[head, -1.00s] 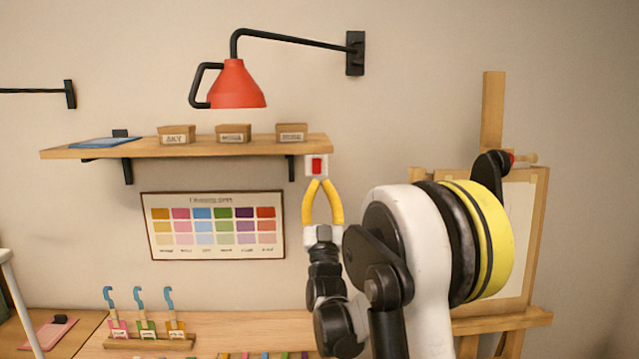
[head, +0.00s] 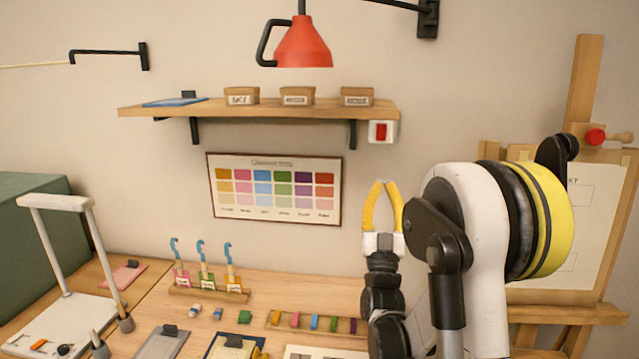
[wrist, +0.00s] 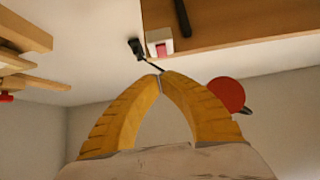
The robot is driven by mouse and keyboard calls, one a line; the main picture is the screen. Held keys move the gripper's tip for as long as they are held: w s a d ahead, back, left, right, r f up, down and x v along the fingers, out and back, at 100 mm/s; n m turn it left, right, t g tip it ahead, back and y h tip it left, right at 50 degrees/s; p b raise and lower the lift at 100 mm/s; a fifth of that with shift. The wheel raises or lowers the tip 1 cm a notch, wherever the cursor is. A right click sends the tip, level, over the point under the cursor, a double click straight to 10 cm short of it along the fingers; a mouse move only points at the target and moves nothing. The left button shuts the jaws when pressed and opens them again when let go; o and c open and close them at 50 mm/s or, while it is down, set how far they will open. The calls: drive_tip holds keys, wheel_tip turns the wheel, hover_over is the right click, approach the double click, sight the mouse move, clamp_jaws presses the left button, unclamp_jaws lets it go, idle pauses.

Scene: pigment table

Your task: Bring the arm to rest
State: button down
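My gripper (head: 383,183) points upward in the head view, in front of the wall and below the shelf's right end. Its two yellow fingers curve in and meet at the tips, with nothing between them. In the wrist view the fingertips (wrist: 162,75) also come together, and the gap behind them is empty. My arm is raised and folded at the right of the head view, and hides part of the easel and table.
The wall shelf (head: 260,110) bears several boxes; a red-and-white switch (head: 381,131) sits at its right end. A red lamp (head: 303,45) hangs above. The easel (head: 585,90) stands right, behind my arm. The table (head: 150,315) holds a tool rack, coloured blocks and a white stand (head: 55,202).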

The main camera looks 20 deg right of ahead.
drive_tip(key=a+f+n+g+y+b, duration=0.5)
drive_tip(key=a+f+g+y+b, duration=0.25)
drive_tip(key=a+f+y, duration=0.5)
drive_tip(key=s+a+f+g+b, duration=0.3)
drive_tip(key=s+a+f+g, duration=0.1)
drive_tip(key=s+f, duration=0.7)
drive_tip(key=s+a+f+n+g+y+b, duration=0.1)
drive_tip(key=s+a+f+g+b, duration=0.3)
drive_tip(key=s+f, duration=0.6)
drive_tip(key=shift+s+a+f+g, duration=0.4)
drive_tip(key=shift+s+a, duration=0.4)
drive_tip(key=shift+s, duration=0.3)
